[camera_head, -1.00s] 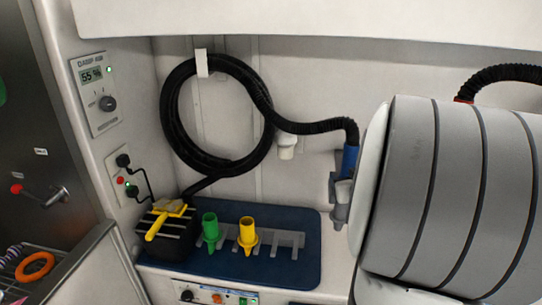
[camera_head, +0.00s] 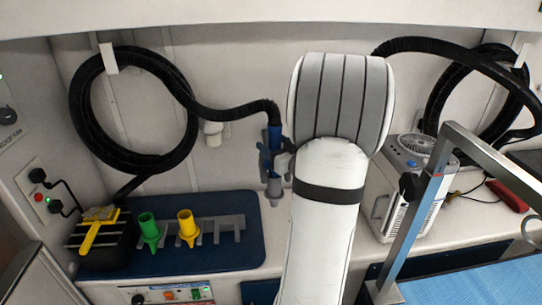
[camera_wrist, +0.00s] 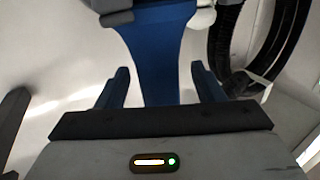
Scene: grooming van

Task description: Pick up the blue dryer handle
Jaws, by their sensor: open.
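The blue dryer handle (camera_head: 274,138) hangs upright against the back wall, its top joined to a black corrugated hose (camera_head: 232,113). Grey parts beside and below it look like its holder, but my arm covers the area just to the right. In the wrist view the blue handle (camera_wrist: 157,50) widens towards the top and runs down between the two fingers of my gripper (camera_wrist: 162,78). My gripper is open, one finger on each side of the handle, with gaps showing. The handle's lower end is hidden behind the gripper body in that view.
A blue mat (camera_head: 190,262) holds a green nozzle (camera_head: 150,232) and a yellow nozzle (camera_head: 188,228). A black box with a yellow tool (camera_head: 97,230) stands left. A white machine (camera_head: 405,190) and a metal frame (camera_head: 425,215) stand right of my arm.

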